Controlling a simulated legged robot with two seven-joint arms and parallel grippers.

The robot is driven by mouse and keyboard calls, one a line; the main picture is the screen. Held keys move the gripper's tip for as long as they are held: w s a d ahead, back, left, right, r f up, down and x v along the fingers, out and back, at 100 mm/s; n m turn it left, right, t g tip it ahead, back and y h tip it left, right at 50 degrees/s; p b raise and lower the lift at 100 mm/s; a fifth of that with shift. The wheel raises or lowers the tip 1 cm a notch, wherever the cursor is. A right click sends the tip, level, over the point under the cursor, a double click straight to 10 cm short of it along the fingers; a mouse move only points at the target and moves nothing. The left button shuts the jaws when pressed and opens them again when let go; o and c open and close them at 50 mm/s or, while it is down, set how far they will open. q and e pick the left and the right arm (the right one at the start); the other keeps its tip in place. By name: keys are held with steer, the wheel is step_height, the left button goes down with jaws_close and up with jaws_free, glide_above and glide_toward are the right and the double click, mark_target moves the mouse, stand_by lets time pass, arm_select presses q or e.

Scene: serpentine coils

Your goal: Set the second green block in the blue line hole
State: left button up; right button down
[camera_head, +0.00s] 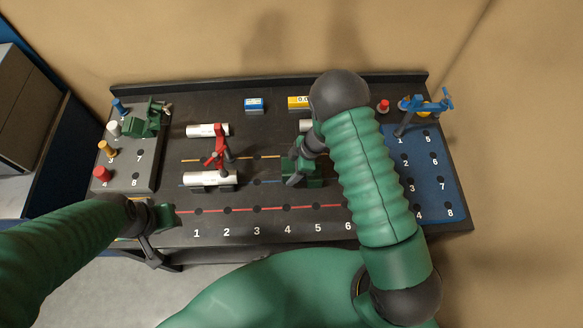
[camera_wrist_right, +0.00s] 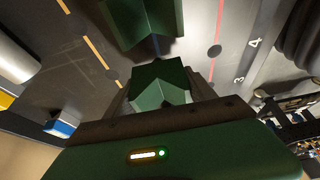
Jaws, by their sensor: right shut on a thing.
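My right gripper (camera_head: 291,168) is low over the middle of the board, near the blue line. In the right wrist view it is shut on a green block (camera_wrist_right: 160,86) with a V-shaped notch. Whether this block touches the board is unclear. Another green V-notched block (camera_wrist_right: 143,18) stands just beyond it; in the head view it (camera_head: 313,175) is right of my gripper. The blue line (camera_head: 270,181) with its holes runs between the orange and red lines, partly hidden by the blocks and my arm. My left gripper (camera_head: 158,238) is at the board's front left edge, away from the blocks.
A green clamp-like tool (camera_head: 146,120) is on the left panel. A blue clamp (camera_head: 424,106) stands on the blue panel (camera_head: 425,204). The red line (camera_head: 240,209) is clear.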

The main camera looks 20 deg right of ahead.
steer(key=shift+a+r, duration=0.1)
steer(key=shift+a, duration=0.5)
steer(key=shift+d+f+b, duration=0.3)
steer(key=shift+f+b, duration=0.05)
steer(key=shift+f, duration=0.15)
steer(key=shift+d+f, duration=0.15)
steer(key=shift+s+f, duration=0.15)
steer(key=shift+s+f+b, duration=0.15)
steer(key=shift+b, duration=0.15)
steer(key=shift+s+a+f+b, duration=0.3)
steer(key=shift+s+a+f, duration=0.1)
steer(key=shift+a, duration=0.1)
steer(key=shift+w+f, duration=0.35)
steer(key=shift+w, duration=0.55)
steer(key=shift+s+d, duration=0.1)
steer(key=shift+s, duration=0.3)
steer(key=shift+f, duration=0.35)
arm_select(q)
steer(key=shift+a+f, duration=0.3)
steer(key=shift+f, duration=0.3)
steer(key=shift+a+f, duration=0.3)
steer(key=shift+f, duration=0.3)
arm_select(e)
steer(key=shift+w+f, duration=0.15)
